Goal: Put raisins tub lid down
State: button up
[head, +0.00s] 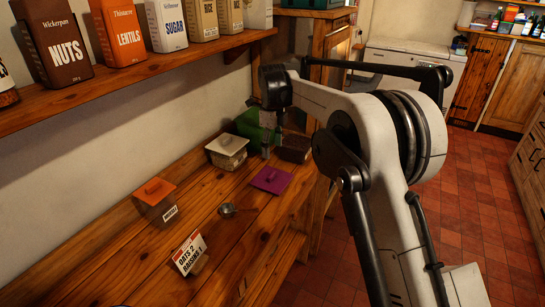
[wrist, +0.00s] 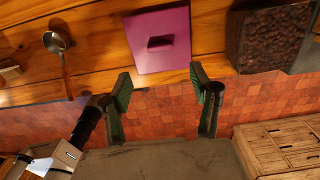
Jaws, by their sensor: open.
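A purple square lid (head: 271,180) lies flat on the wooden counter, its small knob facing up. In the wrist view the lid (wrist: 160,25) sits just beyond my fingertips. An open tub (head: 294,150) full of dark contents, which look like raisins, stands behind it; it also shows at the upper right of the wrist view (wrist: 270,38). My gripper (wrist: 160,78) is open and empty, its fingers apart on the near side of the lid, not closed on it. In the head view the arm partly hides the tub.
A metal scoop (head: 228,209) lies left of the lid. A cream-lidded tub (head: 226,150), an orange-lidded tub (head: 155,199) and a green object (head: 252,125) stand along the wall. A sign reading "OATS 2 RAISINS 1" (head: 189,254) is nearer. A shelf of canisters (head: 170,62) hangs above.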

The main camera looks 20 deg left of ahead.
jog(key=shift+r, duration=0.35)
jog(key=s+d+r+n+t, duration=0.1)
jog(key=s+d+r+n, duration=0.25)
jog(key=d+r, duration=0.9)
jog(key=s+d+r+n+t+y, duration=0.1)
jog(key=s+d+r+n, duration=0.15)
jog(key=s+d, duration=0.4)
jog(key=s+d+r+n+t, duration=0.1)
jog(key=s+d+r+n, duration=0.2)
jog(key=d, duration=0.7)
jog(key=s+d+f+n+t, duration=0.1)
jog(key=s+d+f+n, duration=0.2)
jog(key=s+d, duration=0.2)
jog(key=s+d+f+n+t, duration=0.1)
jog(key=s+d+f+n, duration=0.2)
jog(key=s, duration=0.9)
jog(key=s+d+f+n+t+h, duration=0.1)
jog(key=s+d+f+n+t, duration=0.1)
jog(key=s+d+n, duration=0.3)
jog(key=s+d+f, duration=0.1)
jog(key=s+d, duration=0.2)
jog(key=d, duration=0.1)
jog(key=shift+s+d+f, duration=0.2)
jog(key=shift+s+f, duration=0.2)
